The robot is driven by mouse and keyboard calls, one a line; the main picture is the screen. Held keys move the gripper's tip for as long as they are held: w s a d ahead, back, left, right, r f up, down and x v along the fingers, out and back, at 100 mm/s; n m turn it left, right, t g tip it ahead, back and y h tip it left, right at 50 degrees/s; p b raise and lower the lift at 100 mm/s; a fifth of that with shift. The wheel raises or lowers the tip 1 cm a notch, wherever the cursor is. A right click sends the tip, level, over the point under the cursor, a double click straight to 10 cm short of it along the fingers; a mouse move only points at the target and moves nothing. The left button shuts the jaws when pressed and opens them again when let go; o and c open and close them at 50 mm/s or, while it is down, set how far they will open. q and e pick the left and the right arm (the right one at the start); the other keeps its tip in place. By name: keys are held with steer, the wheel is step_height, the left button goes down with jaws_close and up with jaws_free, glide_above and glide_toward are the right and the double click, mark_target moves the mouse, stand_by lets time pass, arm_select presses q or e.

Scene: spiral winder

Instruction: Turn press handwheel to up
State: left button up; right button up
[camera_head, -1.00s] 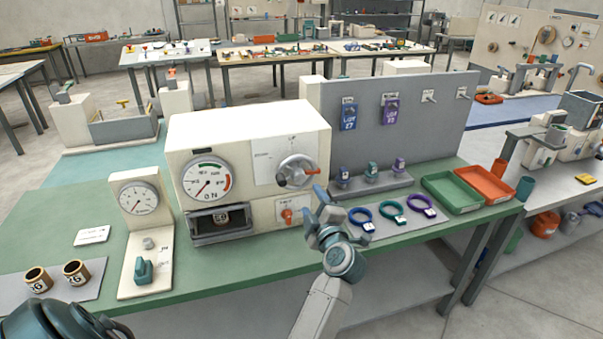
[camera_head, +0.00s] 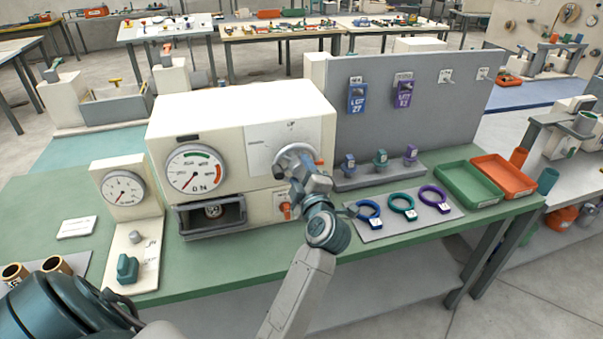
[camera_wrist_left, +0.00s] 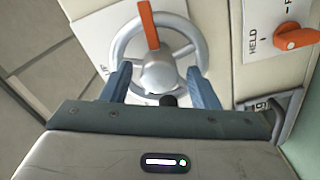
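The press handwheel (camera_head: 281,157) is a silver spoked wheel on the front of the cream press (camera_head: 240,115). In the left wrist view the handwheel (camera_wrist_left: 183,22) has a round hub and an orange spoke pointing to the top of that picture. In the head view its orange end shows on the right side. My left gripper (camera_head: 298,170) is in front of the wheel and hides its lower right part. In the left wrist view its two blue fingers (camera_wrist_left: 160,85) are apart, one on each side of the hub. Contact cannot be told. My right gripper is not in view.
An orange lever (camera_head: 286,210) marked HELD sits below the wheel. The press has a dial (camera_head: 196,170) and an open bay (camera_head: 212,216). Coloured rings (camera_head: 403,205) lie on a grey mat at right, beside green (camera_head: 468,186) and orange (camera_head: 503,175) trays.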

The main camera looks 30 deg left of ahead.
arm_select(q)
steer(key=c, duration=0.8)
steer(key=shift+c, duration=0.2)
steer(key=shift+n, duration=0.4)
